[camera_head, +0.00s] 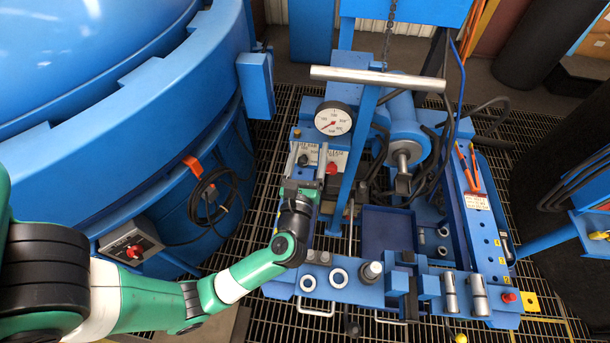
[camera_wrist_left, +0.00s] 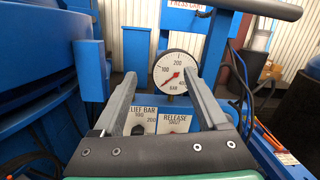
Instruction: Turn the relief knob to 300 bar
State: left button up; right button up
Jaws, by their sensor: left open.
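My left gripper (camera_head: 307,158) is open and empty, its two grey fingers reaching toward the valve panel of the blue press cart. The fingers also show apart in the left wrist view (camera_wrist_left: 160,76). The relief knob (camera_head: 303,160) looks like a small dark knob on a white plate, close to the fingers; its setting is too small to read. My right gripper is out of view.
A red release knob (camera_head: 331,168) sits just right of the relief knob. A grey crossbar (camera_head: 378,79) on a blue post rises beside the gauge. Loose sockets and pins stand along the cart's front rail. The blue furnace wall (camera_head: 150,120) is at left.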

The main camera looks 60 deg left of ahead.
pick_arm(q)
jog(key=m+h+b, duration=0.1)
jog(key=m+b, duration=0.1)
jog(key=b, duration=0.7)
send_near(302, 165)
jog(key=d, duration=0.1)
jog(key=shift+g, duration=0.3)
jog(key=b+x, duration=0.2)
jog(key=x, duration=0.9)
jog(key=shift+a, duration=0.15)
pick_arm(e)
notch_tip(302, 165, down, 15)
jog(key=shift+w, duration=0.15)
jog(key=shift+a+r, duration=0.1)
